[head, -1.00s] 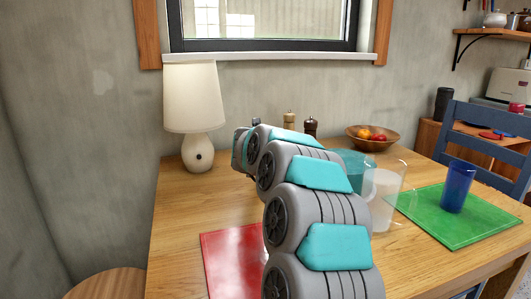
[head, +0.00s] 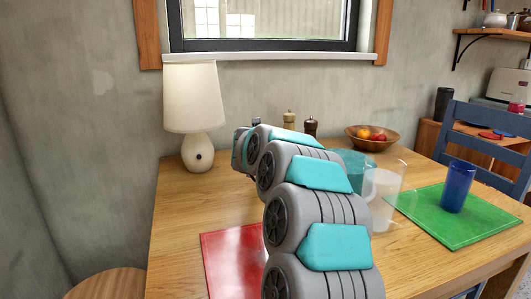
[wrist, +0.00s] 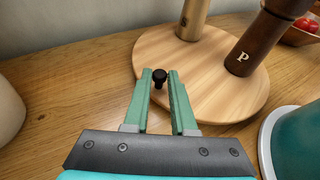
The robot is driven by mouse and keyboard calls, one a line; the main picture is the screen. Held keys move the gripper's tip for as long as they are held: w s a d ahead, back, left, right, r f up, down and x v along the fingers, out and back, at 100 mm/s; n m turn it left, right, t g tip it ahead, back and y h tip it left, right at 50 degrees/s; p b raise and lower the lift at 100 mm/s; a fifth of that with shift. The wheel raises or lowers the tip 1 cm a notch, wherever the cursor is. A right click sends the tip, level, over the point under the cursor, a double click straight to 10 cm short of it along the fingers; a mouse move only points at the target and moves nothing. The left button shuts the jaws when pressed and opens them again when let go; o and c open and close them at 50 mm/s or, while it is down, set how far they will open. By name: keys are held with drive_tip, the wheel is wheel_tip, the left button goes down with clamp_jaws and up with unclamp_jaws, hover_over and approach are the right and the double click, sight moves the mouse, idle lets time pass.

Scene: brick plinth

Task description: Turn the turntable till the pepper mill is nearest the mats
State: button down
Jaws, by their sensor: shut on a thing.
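The turntable (wrist: 215,85) is a round light wooden board lying on the table, seen in the wrist view. A small black knob (wrist: 160,76) stands at its near left edge. My gripper (wrist: 160,74) is shut on this knob, one green finger on each side. The pepper mill (wrist: 251,45), dark brown and marked P, stands upright at the right of the board. Its top shows in the head view (head: 311,127). A red mat (head: 226,261) lies at the table front, partly behind my arm. A green mat (head: 460,220) lies at the right. My arm hides the turntable in the head view.
A pale wooden mill (wrist: 193,18) also stands on the turntable. A teal container (wrist: 295,145) is close at its right. A clear jug (head: 386,195), a blue cup (head: 457,187) and a fruit bowl (head: 373,142) stand rightward. A lamp (head: 197,155) stands left.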

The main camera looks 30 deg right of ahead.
drive_tip(key=shift+w+a, duration=0.1)
idle(0.3)
drive_tip(key=shift+w+a+r+b, duration=0.25)
drive_tip(key=shift+w+r+b, duration=0.3)
drive_tip(key=shift+r, duration=0.2)
drive_tip(key=c, duration=1.5)
unclamp_jaws()
drive_tip(key=shift+s+r, duration=0.1)
drive_tip(key=o, duration=0.8)
drive_tip(key=shift+c, duration=0.2)
drive_tip(key=b+v, duration=0.1)
drive_tip(key=v, duration=0.6)
drive_tip(key=shift+s+a, duration=0.25)
